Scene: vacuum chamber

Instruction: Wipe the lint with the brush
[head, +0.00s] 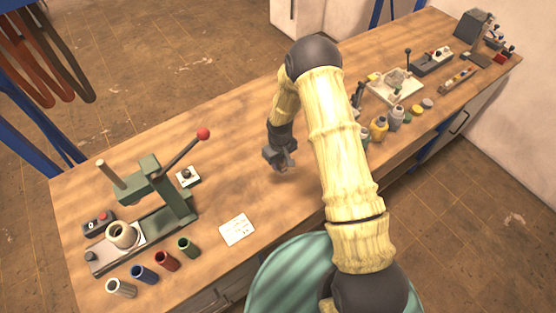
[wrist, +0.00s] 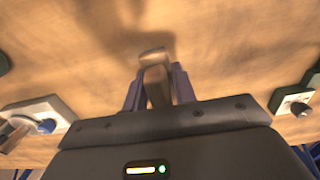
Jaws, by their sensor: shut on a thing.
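My gripper (head: 281,160) hangs over the middle of the wooden bench, with its fingers pointing down. In the wrist view my gripper (wrist: 155,88) is shut on a tan block-like piece, which looks like the brush (wrist: 154,74). The brush's far end is pale; its bristles cannot be made out. In the head view the brush cannot be told apart from the gripper. The gripper and brush cast a shadow on the bare wood, and whether the brush touches the bench cannot be told. I cannot make out any lint in either view.
A green lever press (head: 160,190) with a red knob stands on the bench (head: 235,160) at left. Several coloured cups (head: 166,261) and a white card (head: 237,230) lie near the front edge. Jars (head: 379,128) and a white fixture (head: 396,87) stand to the right, partly behind my arm.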

